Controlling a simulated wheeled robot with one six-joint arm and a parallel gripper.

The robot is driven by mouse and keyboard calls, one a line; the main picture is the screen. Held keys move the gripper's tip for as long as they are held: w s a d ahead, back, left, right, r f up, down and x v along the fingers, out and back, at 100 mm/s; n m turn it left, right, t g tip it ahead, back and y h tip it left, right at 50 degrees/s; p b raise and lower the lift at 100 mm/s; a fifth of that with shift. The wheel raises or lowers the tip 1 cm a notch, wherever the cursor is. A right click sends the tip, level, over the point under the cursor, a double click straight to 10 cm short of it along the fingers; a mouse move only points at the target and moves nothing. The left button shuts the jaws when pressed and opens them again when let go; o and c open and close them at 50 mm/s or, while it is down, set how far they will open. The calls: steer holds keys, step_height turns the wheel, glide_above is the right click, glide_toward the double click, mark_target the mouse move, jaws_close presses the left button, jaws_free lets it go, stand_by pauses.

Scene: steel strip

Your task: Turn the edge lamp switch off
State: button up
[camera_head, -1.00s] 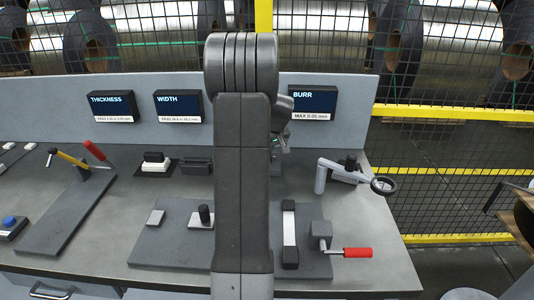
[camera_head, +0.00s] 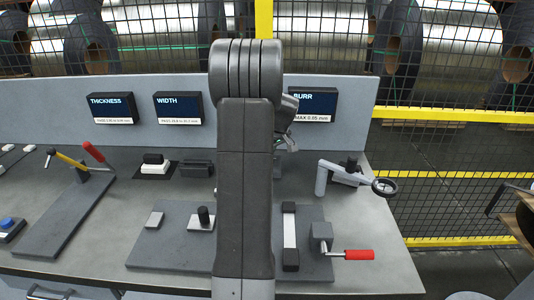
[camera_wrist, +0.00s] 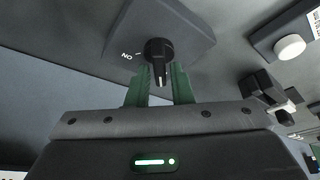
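The lamp switch is a black rotary knob (camera_wrist: 158,52) on a grey box (camera_wrist: 190,30) in the wrist view. Its white pointer mark faces down the picture, toward my gripper. The word ON is printed to the left of the knob. My gripper (camera_wrist: 161,72) has its two green fingers apart, one on each side of the knob's near end. A gap shows between the fingers and the knob, and I cannot see clear contact. In the head view my own arm hides the switch and most of the gripper.
On the bench (camera_head: 390,255) stand a fixture with a red handle (camera_head: 351,254), a handwheel device (camera_head: 350,175) and a red-handled lever (camera_head: 94,152). THICKNESS (camera_head: 111,107), WIDTH (camera_head: 178,108) and BURR (camera_head: 313,104) displays line the back panel. In the wrist view, a white round button (camera_wrist: 290,47) sits at right.

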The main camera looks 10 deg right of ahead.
steer(key=shift+o, duration=0.8)
steer(key=v, duration=1.3)
steer(key=shift+s+r+b, duration=0.2)
steer(key=shift+r+b, duration=0.1)
steer(key=shift+r, duration=0.05)
steer(key=shift+d, duration=0.1)
steer(key=x, duration=0.8)
steer(key=shift+w+f, duration=0.15)
steer(key=shift+f, duration=0.15)
